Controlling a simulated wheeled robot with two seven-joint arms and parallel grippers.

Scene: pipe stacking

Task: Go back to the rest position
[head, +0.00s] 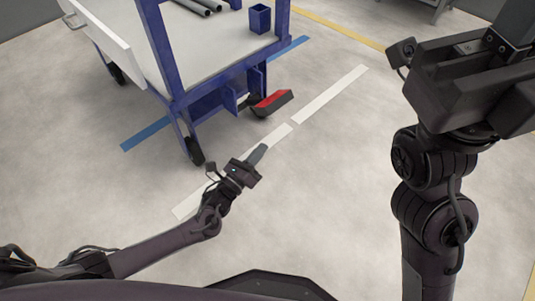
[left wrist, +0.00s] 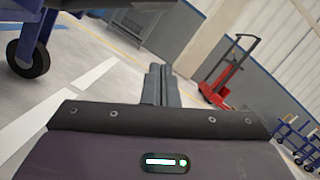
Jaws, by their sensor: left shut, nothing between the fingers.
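My left gripper (head: 257,155) is low over the floor in front of the blue cart, apart from it. In the left wrist view its fingers (left wrist: 159,85) are together with nothing between them. My right arm rises at the right of the head view, with its gripper body (head: 470,90) high and close to the camera. Its fingertips cannot be made out. Grey pipes (head: 200,6) lie on the cart's top at the upper edge of the head view, partly cut off.
The blue cart (head: 178,100) on wheels stands ahead, with a blue square holder (head: 260,18) on its top. A red and black pedal-like part (head: 272,102) sits by its leg. A red trolley (left wrist: 228,80) shows in the left wrist view. Floor around my left arm is clear.

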